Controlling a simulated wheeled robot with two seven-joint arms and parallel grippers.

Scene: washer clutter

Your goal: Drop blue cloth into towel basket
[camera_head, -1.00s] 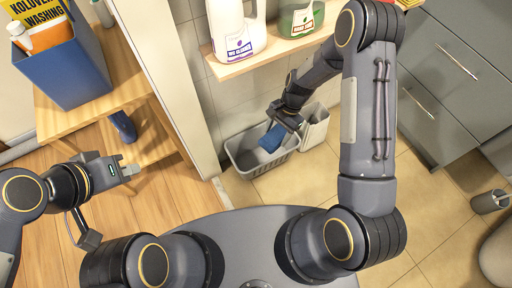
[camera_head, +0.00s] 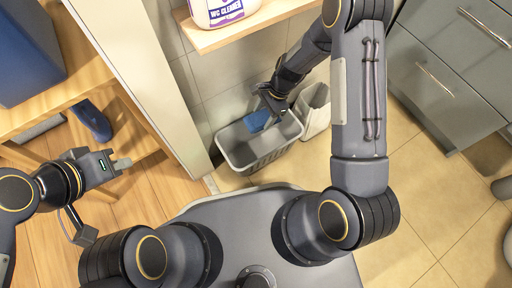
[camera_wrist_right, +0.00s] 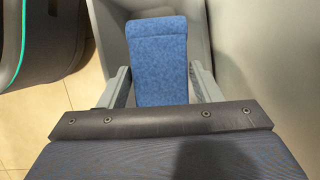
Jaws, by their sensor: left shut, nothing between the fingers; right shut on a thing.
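The blue cloth (camera_head: 257,121) is in my right gripper (camera_head: 274,103), over the grey towel basket (camera_head: 262,161) on the floor. In the right wrist view the cloth (camera_wrist_right: 158,62) hangs as a flat folded piece between the two fingers, which are shut on it. Whether the cloth touches the basket's wall or floor cannot be told. My left gripper (camera_head: 118,163) is shut and empty at the left, away from the basket.
A white bin (camera_head: 317,108) stands right beside the basket. A shelf with a cleaner bottle (camera_head: 222,10) is above. A wall panel (camera_head: 145,70) and wooden shelf unit (camera_head: 88,82) are at left. Grey drawers (camera_head: 445,70) are at right; tiled floor is open in front.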

